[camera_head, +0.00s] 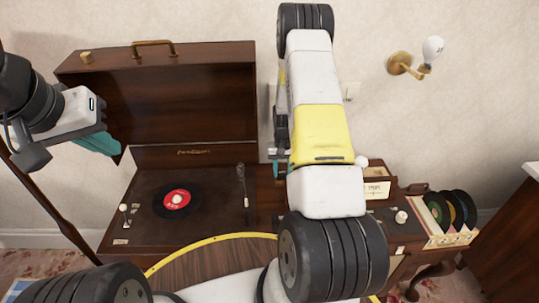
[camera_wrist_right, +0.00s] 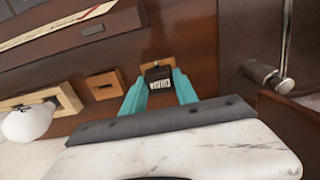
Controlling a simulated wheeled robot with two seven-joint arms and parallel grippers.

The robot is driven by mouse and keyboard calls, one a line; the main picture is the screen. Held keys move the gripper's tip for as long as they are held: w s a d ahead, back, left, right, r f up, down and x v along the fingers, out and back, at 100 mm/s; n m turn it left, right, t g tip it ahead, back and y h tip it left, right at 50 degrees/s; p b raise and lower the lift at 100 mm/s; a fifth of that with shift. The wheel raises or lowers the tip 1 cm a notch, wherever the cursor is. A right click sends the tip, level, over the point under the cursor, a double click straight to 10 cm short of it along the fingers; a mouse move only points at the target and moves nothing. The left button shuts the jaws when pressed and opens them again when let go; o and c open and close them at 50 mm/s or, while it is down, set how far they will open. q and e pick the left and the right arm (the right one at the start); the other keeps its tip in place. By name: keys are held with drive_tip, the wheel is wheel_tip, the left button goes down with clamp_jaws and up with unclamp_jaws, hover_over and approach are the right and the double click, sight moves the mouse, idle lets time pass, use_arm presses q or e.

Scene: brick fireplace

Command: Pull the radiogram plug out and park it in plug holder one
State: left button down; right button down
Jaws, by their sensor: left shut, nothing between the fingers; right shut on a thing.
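My right gripper (camera_wrist_right: 159,92) is shut on a small black plug (camera_wrist_right: 158,76) with a pale label, whose lettering I cannot read for certain. The plug is at a small wooden plug holder (camera_wrist_right: 145,80) on the brown wooden surface; I cannot tell whether it is seated in it or just above. A second square wooden holder (camera_wrist_right: 105,86) with a dark opening is just left of it and looks empty. In the head view my right arm hides the plug, and only a little of the right gripper's teal shows. My left gripper (camera_head: 98,143) is shut and empty at the left, beside the radiogram's raised lid.
The radiogram (camera_head: 125,205) stands open with a record (camera_head: 177,199) on its deck. A wooden box (camera_head: 378,172) and a record rack (camera_head: 450,238) are at the right. A wall lamp (camera_head: 433,50) and a wall socket (camera_head: 352,91) are behind. A metal post (camera_wrist_right: 284,50) stands right of the plug.

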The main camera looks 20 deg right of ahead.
drive_tip(key=shift+f, duration=0.3)
drive_tip(key=c, duration=0.9)
unclamp_jaws()
drive_tip(key=shift+o, duration=0.2)
wheel_tip(320, 180, up, 8)
drive_tip(key=shift+f, duration=0.1)
